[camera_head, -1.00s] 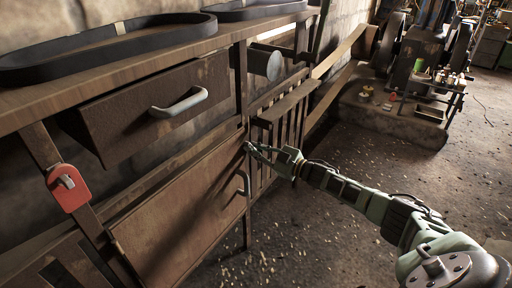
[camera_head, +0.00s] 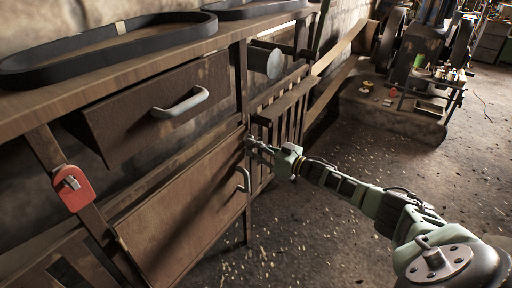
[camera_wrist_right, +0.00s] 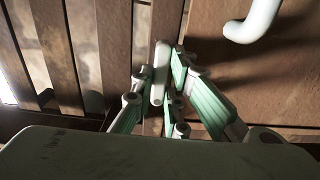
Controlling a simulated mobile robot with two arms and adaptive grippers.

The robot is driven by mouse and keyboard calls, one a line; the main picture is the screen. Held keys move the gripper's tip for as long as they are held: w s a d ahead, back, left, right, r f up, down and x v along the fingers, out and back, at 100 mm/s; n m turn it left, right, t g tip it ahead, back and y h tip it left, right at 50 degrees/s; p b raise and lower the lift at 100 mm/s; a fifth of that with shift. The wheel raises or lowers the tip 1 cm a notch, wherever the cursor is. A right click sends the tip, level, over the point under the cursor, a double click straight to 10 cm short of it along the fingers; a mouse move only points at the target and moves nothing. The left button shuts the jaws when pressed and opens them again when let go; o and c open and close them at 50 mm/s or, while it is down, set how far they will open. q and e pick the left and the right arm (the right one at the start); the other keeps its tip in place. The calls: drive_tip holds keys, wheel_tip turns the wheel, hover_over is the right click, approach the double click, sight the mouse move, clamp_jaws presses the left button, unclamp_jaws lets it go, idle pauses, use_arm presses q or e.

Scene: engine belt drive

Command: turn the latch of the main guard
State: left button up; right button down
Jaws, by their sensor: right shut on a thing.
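The main guard (camera_head: 180,210) is a rusty brown hinged-looking panel low on the bench front, with a pale curved handle (camera_head: 243,180) near its right edge. My right gripper (camera_head: 252,145) reaches the post beside the panel's upper right corner. In the right wrist view the fingers of my right gripper (camera_wrist_right: 164,88) are closed around a small pale bar, the latch (camera_wrist_right: 161,65), which lies lengthwise up the picture over the brown post. The fingers hide part of the latch. In the head view the latch is too small and covered to make out. My left gripper is out of view.
A drawer-like panel (camera_head: 150,110) with a pale handle is above. A slatted guard (camera_head: 285,112) stands to the right of the post. A red switch plate (camera_head: 73,188) is on the left post. Black belts (camera_head: 105,45) lie on the bench top.

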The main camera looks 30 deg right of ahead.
drive_tip(key=shift+f, duration=0.1)
idle(0.3)
drive_tip(key=c, duration=1.7)
unclamp_jaws()
drive_tip(key=shift+c, duration=0.2)
drive_tip(key=shift+s, duration=0.15)
drive_tip(key=v, duration=1.1)
drive_tip(key=shift+s+d, duration=0.2)
drive_tip(key=shift+s, duration=0.15)
